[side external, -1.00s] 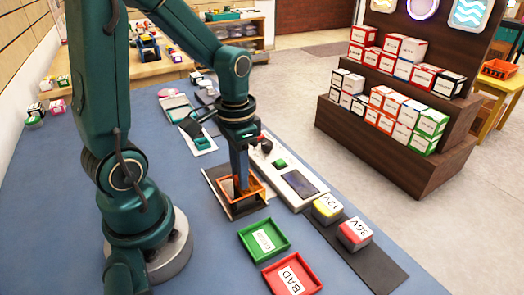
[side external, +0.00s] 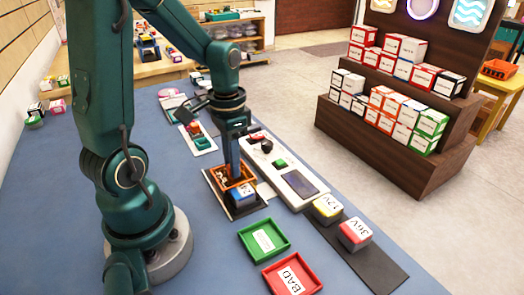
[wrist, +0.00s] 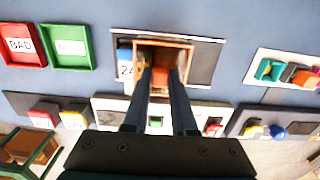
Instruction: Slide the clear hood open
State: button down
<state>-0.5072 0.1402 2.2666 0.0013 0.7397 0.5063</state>
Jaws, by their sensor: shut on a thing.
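The hood (side external: 224,187) is an orange-edged frame with a see-through top, on a dark plate with a pale border (side external: 215,193) in the side external view. It also shows in the wrist view (wrist: 188,45), around and between my fingertips. My gripper (side external: 233,174) reaches down to the hood and is shut on it; its two fingers show in the wrist view (wrist: 163,76). The exact grip point is partly hidden. A blue and white block marked 24 (wrist: 125,64) shows beside the hood and partly clear of it; it also shows in the side external view (side external: 243,196).
A green tray (side external: 264,239) and a red tray marked BAD (side external: 292,276) lie in front. A white device with a dark screen (side external: 299,183) stands close on the right. The 12V (side external: 327,208) and 36V (side external: 355,233) blocks sit on a dark strip.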

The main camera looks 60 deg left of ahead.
jog(key=a, duration=0.6)
jog(key=shift+w, duration=0.1)
jog(key=shift+d, duration=0.1)
jog(key=c, duration=0.7)
grip_release()
jog(key=shift+r, duration=2.55)
